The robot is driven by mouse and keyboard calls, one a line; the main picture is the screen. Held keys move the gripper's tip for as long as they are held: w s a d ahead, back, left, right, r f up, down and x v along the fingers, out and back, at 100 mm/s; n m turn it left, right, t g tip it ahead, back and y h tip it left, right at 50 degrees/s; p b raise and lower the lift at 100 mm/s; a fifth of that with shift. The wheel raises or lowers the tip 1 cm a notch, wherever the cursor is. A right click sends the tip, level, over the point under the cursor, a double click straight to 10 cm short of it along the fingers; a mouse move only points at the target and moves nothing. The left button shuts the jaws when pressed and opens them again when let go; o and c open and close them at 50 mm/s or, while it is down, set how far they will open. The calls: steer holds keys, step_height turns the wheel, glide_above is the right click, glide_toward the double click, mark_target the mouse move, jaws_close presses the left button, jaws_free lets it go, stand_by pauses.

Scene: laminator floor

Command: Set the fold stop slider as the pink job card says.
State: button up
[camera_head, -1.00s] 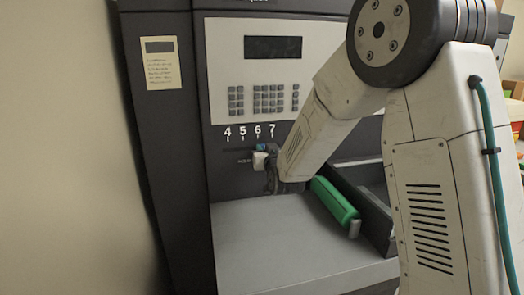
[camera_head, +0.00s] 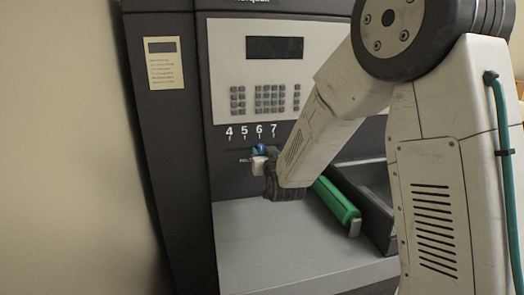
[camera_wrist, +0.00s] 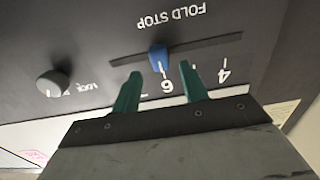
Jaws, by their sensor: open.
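The fold stop slider has a blue knob (camera_wrist: 158,57) in a dark slot. In the upside-down wrist view it stands about at the 6. It also shows in the head view as a small blue spot (camera_head: 261,148) below the 6. My gripper (camera_wrist: 160,71) is open, its two teal fingers pointing at the panel on either side of the knob. Nothing is held, and I cannot tell whether a finger touches the knob. The 7 is hidden in the wrist view. No clearly pink card shows in the head view; pink marks (camera_wrist: 35,156) show at the wrist view's lower left, unreadable.
A round grey knob (camera_wrist: 52,83) labelled LOCK is left of the slider in the wrist view. A beige card (camera_head: 165,63) with unreadable writing is on the machine's left panel. A keypad (camera_head: 265,99) is above.

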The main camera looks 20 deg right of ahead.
steer(key=shift+s+a, duration=0.2)
steer(key=shift+s, duration=2.15)
steer(key=shift+f, duration=0.1)
